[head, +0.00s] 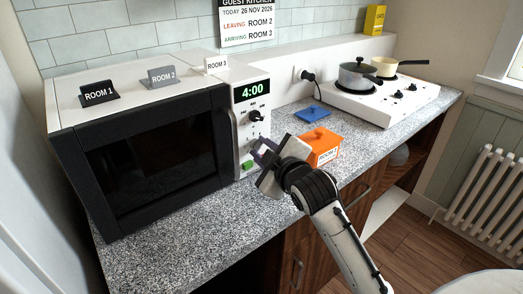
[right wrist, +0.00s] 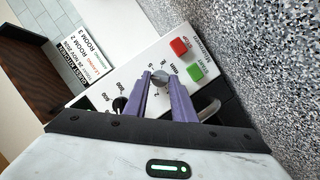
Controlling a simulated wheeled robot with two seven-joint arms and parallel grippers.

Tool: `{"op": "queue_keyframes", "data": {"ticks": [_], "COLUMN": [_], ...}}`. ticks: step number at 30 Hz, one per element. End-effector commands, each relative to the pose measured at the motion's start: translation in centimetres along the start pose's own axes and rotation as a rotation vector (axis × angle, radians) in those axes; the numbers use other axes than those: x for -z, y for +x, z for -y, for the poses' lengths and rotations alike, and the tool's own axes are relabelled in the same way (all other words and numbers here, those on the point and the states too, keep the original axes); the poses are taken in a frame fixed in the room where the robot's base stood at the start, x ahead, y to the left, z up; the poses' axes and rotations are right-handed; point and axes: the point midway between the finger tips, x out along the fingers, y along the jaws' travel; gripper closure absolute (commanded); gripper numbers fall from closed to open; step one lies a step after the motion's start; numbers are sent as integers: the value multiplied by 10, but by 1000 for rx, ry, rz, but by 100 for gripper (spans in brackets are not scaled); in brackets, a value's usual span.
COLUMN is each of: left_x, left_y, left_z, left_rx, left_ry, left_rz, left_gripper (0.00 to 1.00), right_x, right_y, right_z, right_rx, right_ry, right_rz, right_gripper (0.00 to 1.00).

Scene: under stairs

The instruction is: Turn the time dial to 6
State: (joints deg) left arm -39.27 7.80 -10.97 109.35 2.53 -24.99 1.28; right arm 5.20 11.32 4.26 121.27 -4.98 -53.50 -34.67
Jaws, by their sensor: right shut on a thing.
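The microwave (head: 160,140) stands on the counter with its display (head: 252,91) reading 4:00. My right gripper (head: 262,150) is at the lower part of its control panel. In the right wrist view, the purple fingers of my right gripper (right wrist: 161,82) are shut on the time dial (right wrist: 160,77), a small grey round knob with markings around it. The fingers partly cover the markings, and the pointer is too small to read. In the head view the gripper hides this dial. A black upper dial (head: 255,116) sits under the display. My left gripper is not in view.
A red stop button (right wrist: 179,47) and green start button (right wrist: 196,72) lie beside the dial. An orange box (head: 322,149) and a blue lidded item (head: 313,113) stand right of the microwave. A hob (head: 385,103) with two pots is farther right.

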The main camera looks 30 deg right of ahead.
Motion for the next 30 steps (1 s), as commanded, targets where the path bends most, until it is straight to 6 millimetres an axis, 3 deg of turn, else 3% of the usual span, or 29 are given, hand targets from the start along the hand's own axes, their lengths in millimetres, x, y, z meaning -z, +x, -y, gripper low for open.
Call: {"op": "queue_keyframes", "data": {"ticks": [30], "left_x": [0], "left_y": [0], "left_z": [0], "left_rx": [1], "left_ry": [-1], "left_rz": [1], "left_gripper": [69], "right_x": [-7], "right_y": [2], "right_z": [-8], "right_rx": [372], "right_ry": [894], "right_rz": [9], "right_gripper": [99]}}
